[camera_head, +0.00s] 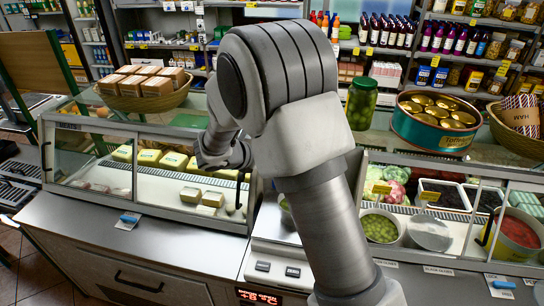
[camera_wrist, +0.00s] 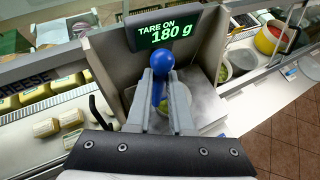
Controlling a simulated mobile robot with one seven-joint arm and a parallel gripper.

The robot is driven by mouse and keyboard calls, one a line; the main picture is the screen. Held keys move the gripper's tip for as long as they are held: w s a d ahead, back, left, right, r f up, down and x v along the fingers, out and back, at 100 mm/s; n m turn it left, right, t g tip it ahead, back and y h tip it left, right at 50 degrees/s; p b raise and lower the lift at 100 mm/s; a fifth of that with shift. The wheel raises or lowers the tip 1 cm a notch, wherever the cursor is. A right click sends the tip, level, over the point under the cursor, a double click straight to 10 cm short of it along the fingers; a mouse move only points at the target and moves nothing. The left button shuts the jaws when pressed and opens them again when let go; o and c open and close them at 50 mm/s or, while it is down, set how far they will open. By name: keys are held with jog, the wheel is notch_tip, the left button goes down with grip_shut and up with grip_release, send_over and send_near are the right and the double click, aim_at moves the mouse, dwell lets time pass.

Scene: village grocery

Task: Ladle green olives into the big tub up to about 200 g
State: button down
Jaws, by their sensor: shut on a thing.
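My gripper (camera_wrist: 160,76) is shut on a blue ladle handle (camera_wrist: 158,57) with a round knob, seen in the wrist view. The ladle's bowl is hidden behind the fingers. Below the fingers, a pale tub (camera_wrist: 184,101) with some green olives in it stands on the scale; most of it is hidden. The scale display (camera_wrist: 168,33) reads "TARE ON 180 g". In the head view, my arm hides most of the tub and the fingertips. A bin of green olives (camera_head: 380,228) stands in the counter to the right of my arm.
Left of the scale is a glass cheese case (camera_head: 120,165). A jar of olives (camera_head: 361,104) and a large tin (camera_head: 434,122) stand on the counter top.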

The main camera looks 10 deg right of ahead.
jog(key=s+b, duration=0.3)
jog(key=s, duration=1.5)
jog(key=shift+a, duration=0.45)
dwell(1.2)
